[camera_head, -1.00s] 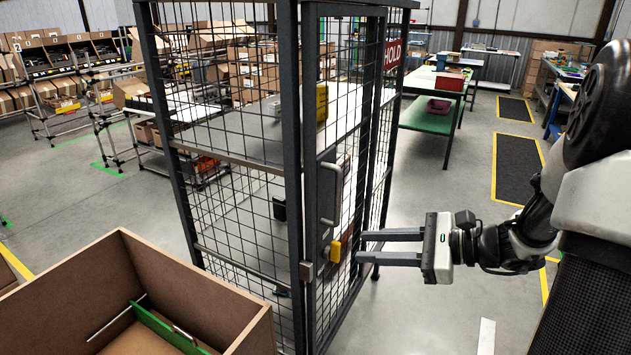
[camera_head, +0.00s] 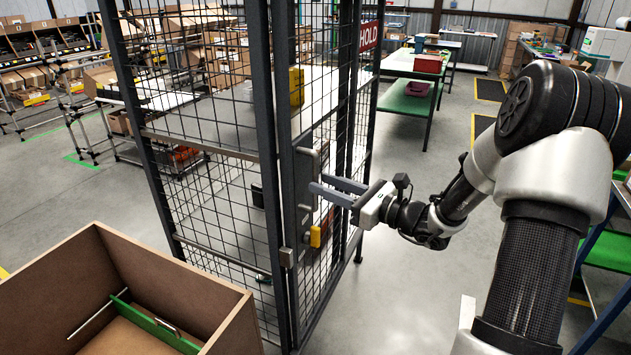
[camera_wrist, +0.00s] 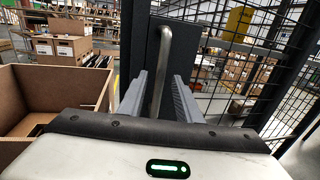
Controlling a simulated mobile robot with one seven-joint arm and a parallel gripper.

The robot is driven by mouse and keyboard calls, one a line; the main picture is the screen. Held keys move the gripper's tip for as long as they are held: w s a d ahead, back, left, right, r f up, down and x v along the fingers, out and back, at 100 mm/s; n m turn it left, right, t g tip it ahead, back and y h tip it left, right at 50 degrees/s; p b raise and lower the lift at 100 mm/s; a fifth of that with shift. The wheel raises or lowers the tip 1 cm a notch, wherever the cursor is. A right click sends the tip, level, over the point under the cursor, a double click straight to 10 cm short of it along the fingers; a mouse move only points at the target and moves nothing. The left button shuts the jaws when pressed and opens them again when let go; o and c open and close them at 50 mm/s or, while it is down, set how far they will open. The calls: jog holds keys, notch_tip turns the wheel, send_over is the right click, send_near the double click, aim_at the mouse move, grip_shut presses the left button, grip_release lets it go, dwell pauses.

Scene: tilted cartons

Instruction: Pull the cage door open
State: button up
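The dark mesh cage (camera_head: 213,215) stands at centre-left, and its door (camera_head: 318,280) faces right and looks closed. A metal bar handle (camera_head: 317,155) stands upright on the door's dark plate; it also shows in the wrist view (camera_wrist: 164,50). My gripper (camera_head: 318,183) reaches in from the right at handle height. In the wrist view my gripper (camera_wrist: 159,85) is open, with one finger on each side of the handle and gaps beside it. A yellow latch piece (camera_head: 315,236) sits below the handle. The finger tips partly overlap the handle in the head view.
An open brown carton (camera_head: 200,290) with a green divider stands at the front left. Green tables (camera_head: 407,100) stand behind. The floor right of the cage is clear near my arm.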

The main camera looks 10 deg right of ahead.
aim_at(315, 205)
jog(key=shift+x, duration=1.75)
grip_shut()
